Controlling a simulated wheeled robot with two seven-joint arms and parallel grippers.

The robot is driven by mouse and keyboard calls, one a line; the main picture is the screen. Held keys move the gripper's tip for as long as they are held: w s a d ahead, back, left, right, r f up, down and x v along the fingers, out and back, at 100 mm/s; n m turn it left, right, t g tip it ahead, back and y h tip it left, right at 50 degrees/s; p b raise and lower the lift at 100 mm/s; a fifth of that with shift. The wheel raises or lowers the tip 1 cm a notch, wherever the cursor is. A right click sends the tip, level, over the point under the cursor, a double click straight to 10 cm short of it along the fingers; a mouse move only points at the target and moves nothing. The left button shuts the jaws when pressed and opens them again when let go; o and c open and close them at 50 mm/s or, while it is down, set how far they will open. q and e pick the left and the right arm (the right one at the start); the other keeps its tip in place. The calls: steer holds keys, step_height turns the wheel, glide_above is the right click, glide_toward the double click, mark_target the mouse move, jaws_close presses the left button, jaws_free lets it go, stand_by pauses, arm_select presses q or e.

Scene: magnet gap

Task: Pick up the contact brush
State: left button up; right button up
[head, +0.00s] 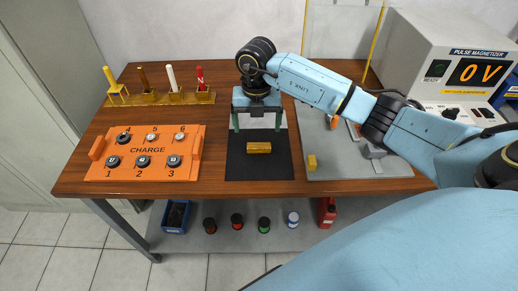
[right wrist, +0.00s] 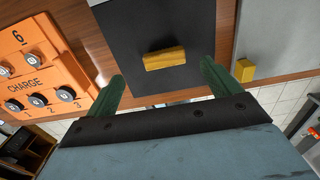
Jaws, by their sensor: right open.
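A yellow-brown block (head: 259,148) lies on a black mat (head: 240,170) near the middle of the table. It also shows in the right wrist view (right wrist: 165,58). No label tells whether it is the contact brush. My right gripper (head: 257,127) points down above the mat, behind the block in the head view. Its green fingers are spread wide and empty. In the right wrist view the right gripper (right wrist: 161,78) has one finger to each side of the block, apart from it. My left gripper is out of view.
An orange charge box (head: 190,142) with several numbered knobs stands at left. Behind it a brass rack (head: 150,98) holds upright coloured pieces. At right are a grey board (head: 340,165) with a small yellow block (head: 312,162) and a pulse magnetizer (head: 425,45) reading 0 V.

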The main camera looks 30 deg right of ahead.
mark_target(259, 145)
step_height(259, 145, down, 3)
steer(key=shift+r, duration=0.15)
steer(key=f, duration=0.2)
steer(key=s+f, duration=0.1)
steer(key=f, duration=0.1)
steer(key=shift+s+f, duration=0.1)
steer(key=shift+f, duration=0.25)
steer(key=shift+f+b, duration=0.25)
steer(key=shift+b, duration=0.05)
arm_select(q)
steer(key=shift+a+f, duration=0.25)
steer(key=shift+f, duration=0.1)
arm_select(e)
steer(key=c, duration=1.1)
steer(key=shift+o, duration=0.2)
step_height(259, 145, up, 9)
steer(key=shift+r+p, duration=0.1)
steer(key=shift+p, duration=0.5)
steer(key=shift+r, duration=0.35)
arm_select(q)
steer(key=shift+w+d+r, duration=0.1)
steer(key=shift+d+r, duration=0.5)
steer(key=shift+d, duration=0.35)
arm_select(e)
steer(key=shift+r, duration=0.15)
